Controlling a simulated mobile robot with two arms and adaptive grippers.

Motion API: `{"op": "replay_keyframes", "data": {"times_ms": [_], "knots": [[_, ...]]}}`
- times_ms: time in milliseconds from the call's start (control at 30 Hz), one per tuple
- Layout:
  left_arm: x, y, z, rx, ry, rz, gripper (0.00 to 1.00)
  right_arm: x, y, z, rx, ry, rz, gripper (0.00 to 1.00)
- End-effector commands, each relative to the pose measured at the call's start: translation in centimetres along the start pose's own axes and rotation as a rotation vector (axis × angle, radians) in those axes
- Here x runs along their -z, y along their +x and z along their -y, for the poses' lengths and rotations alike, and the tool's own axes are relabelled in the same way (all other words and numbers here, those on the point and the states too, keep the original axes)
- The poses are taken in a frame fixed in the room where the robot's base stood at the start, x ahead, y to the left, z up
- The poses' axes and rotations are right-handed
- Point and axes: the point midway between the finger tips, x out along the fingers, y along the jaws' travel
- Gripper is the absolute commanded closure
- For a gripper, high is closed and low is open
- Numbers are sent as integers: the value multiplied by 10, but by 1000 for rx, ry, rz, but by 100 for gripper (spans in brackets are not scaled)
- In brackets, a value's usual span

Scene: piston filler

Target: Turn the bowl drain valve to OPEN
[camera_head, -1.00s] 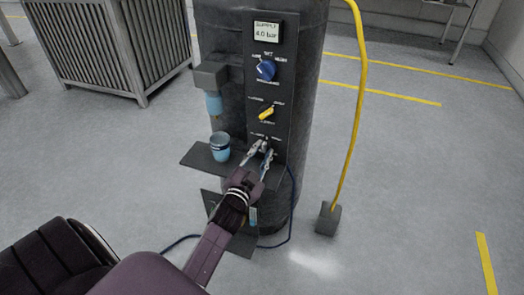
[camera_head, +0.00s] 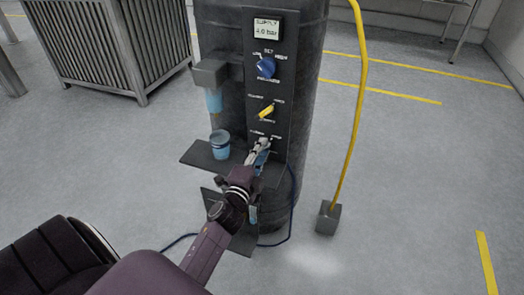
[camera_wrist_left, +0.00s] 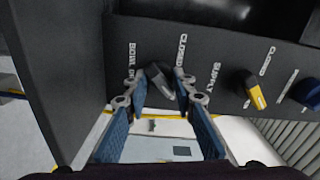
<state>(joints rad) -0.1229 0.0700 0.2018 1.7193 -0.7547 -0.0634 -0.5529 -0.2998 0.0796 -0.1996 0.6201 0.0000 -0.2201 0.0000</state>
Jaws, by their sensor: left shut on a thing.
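The bowl drain valve (camera_wrist_left: 159,80) is a dark grey handle low on the dark control panel (camera_head: 284,85), with BOWL DR... and CLOSED lettering around it in the left wrist view. My left gripper (camera_head: 262,147) is at the lower end of the panel. In the left wrist view its two fingers (camera_wrist_left: 162,90) lie on either side of the handle, shut on it. The handle appears slanted there. In the head view the gripper hides it. My right gripper is in neither view.
Above are the yellow supply knob (camera_head: 266,112) and the blue knob (camera_head: 266,68). A blue cup (camera_head: 220,145) stands on the dark shelf (camera_head: 200,158), left of my gripper. A yellow hose (camera_head: 357,110) runs down at right to a grey block (camera_head: 328,218).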

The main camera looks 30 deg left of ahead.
Motion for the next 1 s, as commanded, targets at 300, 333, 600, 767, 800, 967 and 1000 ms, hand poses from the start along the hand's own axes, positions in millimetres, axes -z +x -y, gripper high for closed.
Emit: {"op": "replay_keyframes", "data": {"times_ms": [300, 333, 600, 767, 800, 967, 1000], "knots": [[0, 0, 1, 3, 78, -2, 100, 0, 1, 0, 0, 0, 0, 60], [0, 0, 1, 3, 81, -2, 100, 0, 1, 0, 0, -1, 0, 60], [0, 0, 1, 3, 86, -1, 99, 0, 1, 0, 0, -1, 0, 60], [0, 0, 1, 3, 86, -1, 70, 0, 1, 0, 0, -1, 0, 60], [0, 0, 1, 2, 85, -1, 65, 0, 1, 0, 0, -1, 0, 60], [0, 0, 1, 2, 80, -1, 58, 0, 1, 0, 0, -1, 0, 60], [0, 0, 1, 1, 79, -1, 58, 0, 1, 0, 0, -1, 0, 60]]}}
